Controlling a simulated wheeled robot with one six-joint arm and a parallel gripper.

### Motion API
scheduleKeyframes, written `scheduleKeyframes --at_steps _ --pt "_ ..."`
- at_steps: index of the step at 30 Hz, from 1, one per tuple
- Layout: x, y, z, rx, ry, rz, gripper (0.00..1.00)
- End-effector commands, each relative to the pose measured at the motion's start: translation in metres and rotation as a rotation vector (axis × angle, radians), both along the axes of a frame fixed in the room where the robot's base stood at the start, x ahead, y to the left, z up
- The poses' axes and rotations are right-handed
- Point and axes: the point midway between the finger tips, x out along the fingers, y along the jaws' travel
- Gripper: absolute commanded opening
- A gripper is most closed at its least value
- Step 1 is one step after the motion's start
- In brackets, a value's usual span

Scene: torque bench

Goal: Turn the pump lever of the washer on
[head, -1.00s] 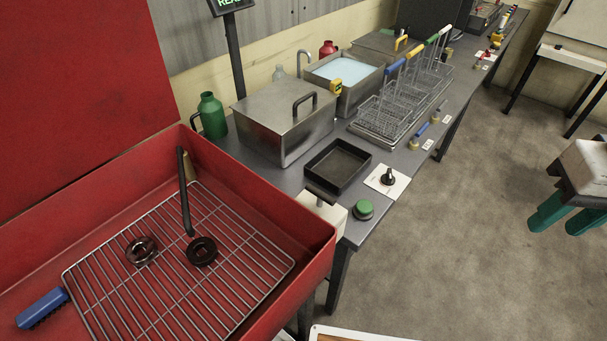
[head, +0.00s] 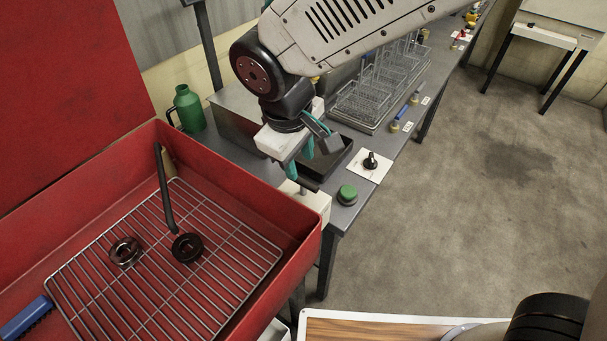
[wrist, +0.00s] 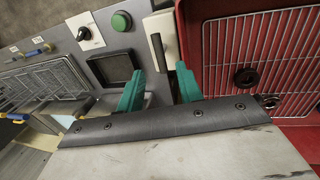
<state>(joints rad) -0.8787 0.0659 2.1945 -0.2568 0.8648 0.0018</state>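The red parts washer (head: 225,190) stands open at the left, with a wire rack in its tub. On its right side is a white box (head: 314,204) with a dark lever (head: 304,184), partly hidden behind my gripper. In the wrist view the dark lever (wrist: 159,52) lies along the white box (wrist: 166,32). My gripper (head: 302,168) is above the lever and box in the head view. In the wrist view my gripper (wrist: 159,70) has its teal fingers spread, with the lever's near end between the tips. I cannot tell whether they touch it.
A green button (head: 347,194), a black knob (head: 370,161) on a white plate and a dark tray (wrist: 115,68) are close by on the bench. A green jug (head: 188,108) stands behind.

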Motion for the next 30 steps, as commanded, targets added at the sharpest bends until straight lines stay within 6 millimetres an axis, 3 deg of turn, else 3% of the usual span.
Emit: scheduleKeyframes --at_steps 10,22,26,30 --pt "0.009 -0.007 -0.052 -0.002 0.002 -0.003 0.36" --pt "0.011 -0.008 -0.062 0.0 0.001 -0.004 0.36" --pt "0.011 -0.008 -0.062 0.0 0.001 -0.003 0.03" --pt "0.011 -0.008 -0.062 0.0 0.001 -0.003 0.0"
